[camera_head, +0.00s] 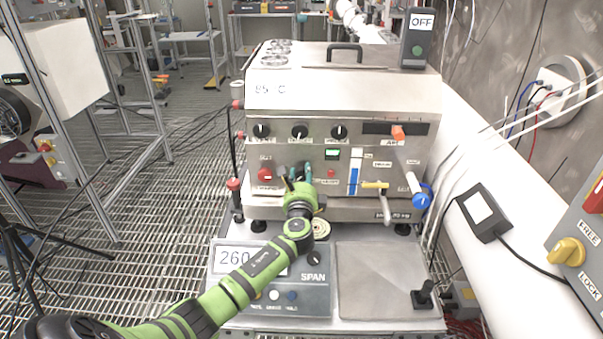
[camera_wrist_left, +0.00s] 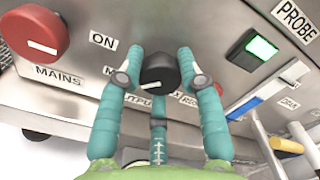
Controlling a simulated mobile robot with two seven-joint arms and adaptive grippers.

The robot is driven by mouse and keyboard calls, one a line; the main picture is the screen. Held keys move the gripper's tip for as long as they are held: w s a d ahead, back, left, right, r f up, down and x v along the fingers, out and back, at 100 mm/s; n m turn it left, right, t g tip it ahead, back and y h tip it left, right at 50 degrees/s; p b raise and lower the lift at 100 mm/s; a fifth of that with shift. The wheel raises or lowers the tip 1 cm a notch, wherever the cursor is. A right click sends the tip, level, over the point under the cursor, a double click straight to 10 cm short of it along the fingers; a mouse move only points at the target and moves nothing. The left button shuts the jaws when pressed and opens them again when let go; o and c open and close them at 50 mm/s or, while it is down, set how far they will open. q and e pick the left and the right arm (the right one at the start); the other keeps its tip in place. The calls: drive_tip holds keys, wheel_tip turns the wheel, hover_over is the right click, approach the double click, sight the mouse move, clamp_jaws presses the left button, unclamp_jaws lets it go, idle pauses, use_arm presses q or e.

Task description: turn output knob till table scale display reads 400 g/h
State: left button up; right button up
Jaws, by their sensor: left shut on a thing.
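My left gripper (camera_head: 297,178) reaches up to the front panel of the steel machine (camera_head: 340,95). In the left wrist view its teal fingers (camera_wrist_left: 160,78) are shut on a black knob (camera_wrist_left: 160,72), with fingertips on both sides of it. A white pointer line shows on the knob's face. The label below the knob is partly covered by the fingers, with "UTPUT" partly readable. The table scale display (camera_head: 232,259) in front of the machine reads 260; my left arm covers the part to its right. My right gripper is not in view.
A red mains knob (camera_wrist_left: 35,32) is left of the held knob; a lit green display (camera_wrist_left: 261,47) is right of it. A yellow-handled lever (camera_head: 375,185) and a blue-ended handle (camera_head: 421,200) stick out at the panel's right. The scale's steel plate (camera_head: 385,285) is bare in the middle.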

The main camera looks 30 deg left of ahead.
use_arm(q)
drive_tip(key=shift+w+r+m, duration=0.1)
drive_tip(key=shift+r+m, duration=0.15)
drive_tip(key=shift+m, duration=0.25)
drive_tip(key=o, duration=0.9)
drive_tip(key=shift+o, duration=1.2)
drive_tip(key=shift+d, duration=0.1)
drive_tip(key=shift+f, duration=0.2)
drive_tip(key=v, duration=1.2)
